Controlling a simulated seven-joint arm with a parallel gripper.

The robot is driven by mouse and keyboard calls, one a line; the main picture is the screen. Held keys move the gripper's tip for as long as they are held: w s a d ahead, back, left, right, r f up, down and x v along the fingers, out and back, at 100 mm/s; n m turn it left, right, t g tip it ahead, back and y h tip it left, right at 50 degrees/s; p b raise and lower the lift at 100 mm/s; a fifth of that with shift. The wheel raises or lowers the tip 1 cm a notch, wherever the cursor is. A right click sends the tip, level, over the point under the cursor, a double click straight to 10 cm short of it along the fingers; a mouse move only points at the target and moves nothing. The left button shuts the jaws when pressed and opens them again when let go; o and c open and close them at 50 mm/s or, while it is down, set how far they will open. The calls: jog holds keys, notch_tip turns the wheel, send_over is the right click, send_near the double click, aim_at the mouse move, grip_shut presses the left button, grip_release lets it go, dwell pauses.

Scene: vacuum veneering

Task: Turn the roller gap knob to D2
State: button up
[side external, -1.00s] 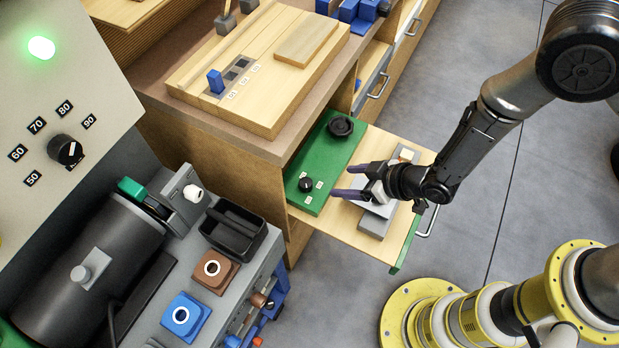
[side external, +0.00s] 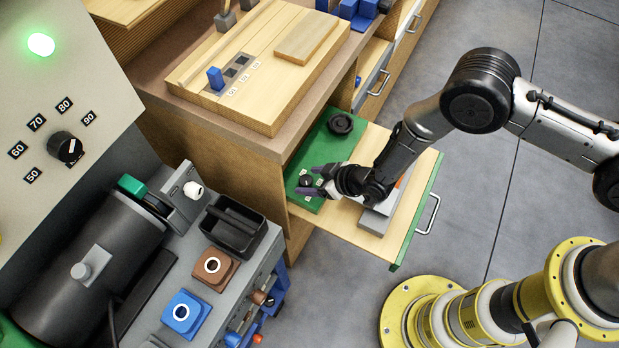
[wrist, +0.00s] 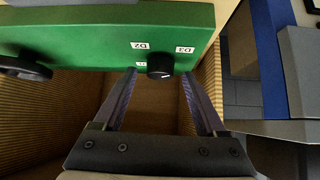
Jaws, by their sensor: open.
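The roller gap knob (wrist: 160,66) is a small black round knob on a green panel (wrist: 100,35). In the wrist view the labels D2 (wrist: 139,46) and D3 (wrist: 184,49) show beside it, and a third label is partly hidden. I cannot tell which label its mark points to. My gripper (wrist: 161,74) is open, with one purple finger to each side of the knob and gaps on both sides. In the side view my gripper (side external: 309,181) is at the knob (side external: 305,180), which is partly covered by the fingers.
A larger black knob (side external: 341,124) sits at the panel's far end. The panel lies in a pulled-out wooden drawer (side external: 366,240), beside a grey block (side external: 378,220). The wooden bench (side external: 230,135) rises to the left. A grey machine with an black open tray (side external: 235,228) stands at the front left.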

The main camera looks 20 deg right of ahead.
jog(key=shift+w+a+f, duration=0.2)
jog(key=shift+w+f, duration=0.1)
grip_shut()
